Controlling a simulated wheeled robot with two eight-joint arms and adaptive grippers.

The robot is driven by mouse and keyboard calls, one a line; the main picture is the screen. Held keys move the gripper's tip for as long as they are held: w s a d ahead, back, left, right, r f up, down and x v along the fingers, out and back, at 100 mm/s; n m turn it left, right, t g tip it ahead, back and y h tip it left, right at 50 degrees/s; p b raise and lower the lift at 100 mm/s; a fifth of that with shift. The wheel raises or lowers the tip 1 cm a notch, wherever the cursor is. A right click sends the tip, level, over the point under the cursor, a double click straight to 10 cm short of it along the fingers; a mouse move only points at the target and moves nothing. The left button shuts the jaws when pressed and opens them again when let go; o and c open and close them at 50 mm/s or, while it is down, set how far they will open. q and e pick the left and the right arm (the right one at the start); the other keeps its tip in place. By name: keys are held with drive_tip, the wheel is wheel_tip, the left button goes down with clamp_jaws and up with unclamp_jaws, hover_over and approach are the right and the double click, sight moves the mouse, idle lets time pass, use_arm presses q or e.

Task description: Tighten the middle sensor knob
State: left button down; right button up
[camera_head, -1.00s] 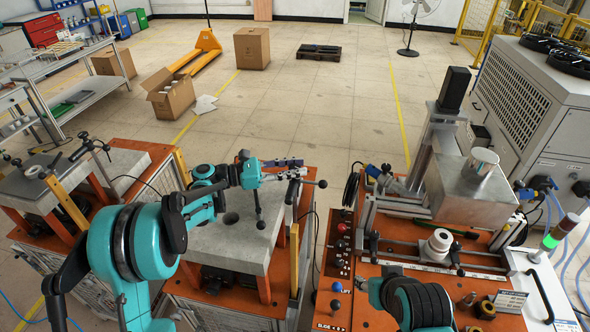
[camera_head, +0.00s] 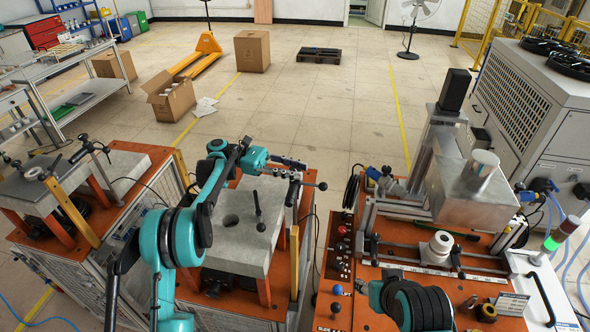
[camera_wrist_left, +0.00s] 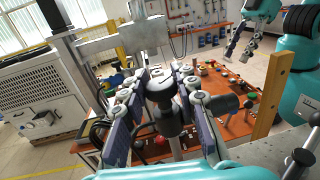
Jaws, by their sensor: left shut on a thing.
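My left gripper (camera_head: 290,166) is at the knob fixture at the back right edge of the middle bench's grey plate (camera_head: 232,245). In the left wrist view, its dark flat fingers (camera_wrist_left: 160,100) stand on both sides of a black knob (camera_wrist_left: 162,88) on an upright post, and it is shut on this knob. A black side handle (camera_wrist_left: 222,103) projects to the right. In the head view the fingers and wrist partly hide the knob. My right gripper (camera_wrist_left: 240,46) shows small in the left wrist view, with its two fingers apart and nothing between them.
A black-tipped lever (camera_head: 259,212) stands on the plate in front of the left gripper. A yellow post (camera_head: 294,262) rises at the bench's right edge. The orange heater bench (camera_head: 393,320) with a metal box (camera_head: 470,195) is to the right.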

sight(295, 169)
idle(0.3)
use_arm(q)
drive_tip(key=c, duration=1.2)
unclamp_jaws()
wheel_tip(295, 169, up, 10)
